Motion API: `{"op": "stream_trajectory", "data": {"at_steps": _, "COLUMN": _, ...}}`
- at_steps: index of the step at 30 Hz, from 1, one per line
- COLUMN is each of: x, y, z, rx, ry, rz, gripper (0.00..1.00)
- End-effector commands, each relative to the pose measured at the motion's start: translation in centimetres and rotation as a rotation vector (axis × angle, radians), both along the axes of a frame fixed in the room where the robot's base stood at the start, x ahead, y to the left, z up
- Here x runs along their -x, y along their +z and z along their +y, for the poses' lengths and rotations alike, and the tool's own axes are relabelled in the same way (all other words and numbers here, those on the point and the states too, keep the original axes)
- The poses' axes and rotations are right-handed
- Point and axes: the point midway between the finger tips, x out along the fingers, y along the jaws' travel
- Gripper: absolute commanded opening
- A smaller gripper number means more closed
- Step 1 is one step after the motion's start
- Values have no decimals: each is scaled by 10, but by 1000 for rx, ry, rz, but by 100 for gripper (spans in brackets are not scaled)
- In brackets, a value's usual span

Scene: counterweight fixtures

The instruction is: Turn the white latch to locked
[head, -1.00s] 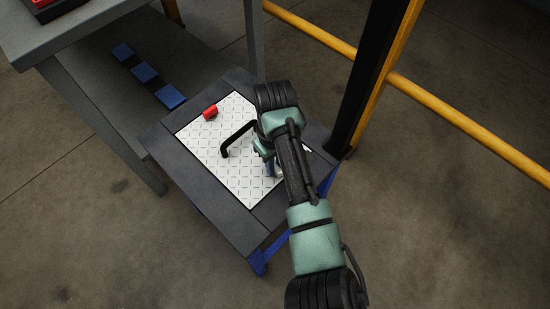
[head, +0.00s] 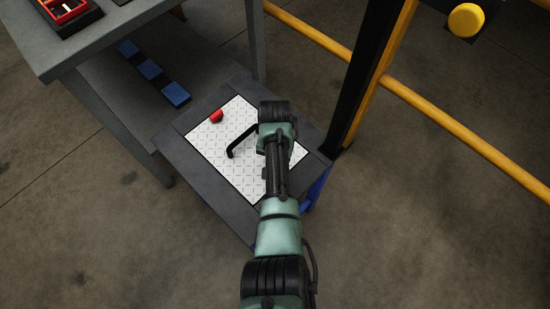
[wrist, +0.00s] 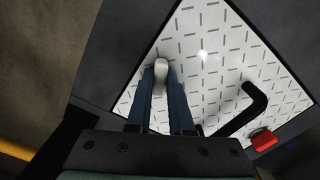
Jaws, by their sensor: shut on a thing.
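The white latch (wrist: 161,68) shows in the wrist view near the edge of a white patterned plate (wrist: 205,75). My gripper (wrist: 161,82) has its two blue fingers on either side of the latch, shut on it. In the head view the plate (head: 240,185) lies in a dark-framed stand, and my arm hides the latch and the fingertips. From these views I cannot tell exactly how far the latch is turned.
A black handle (head: 238,143) and a red piece (head: 216,116) are on the plate. A grey bench (head: 110,40) with a lower shelf holding blue blocks (head: 150,69) stands at left. A yellow rail (head: 465,140) and a dark post (head: 365,70) stand at right.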

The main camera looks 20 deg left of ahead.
Motion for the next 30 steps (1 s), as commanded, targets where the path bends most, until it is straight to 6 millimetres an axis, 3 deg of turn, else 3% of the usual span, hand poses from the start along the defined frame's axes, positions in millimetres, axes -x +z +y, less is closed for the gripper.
{"op": "stream_trajectory", "data": {"at_steps": 15, "x": -1, "y": 1, "z": 0, "rx": 0, "ry": -400, "rz": -1, "gripper": 0}}
{"op": "stream_trajectory", "data": {"at_steps": 30, "x": -2, "y": 1, "z": 0, "rx": -1, "ry": -517, "rz": -4, "gripper": 0}}
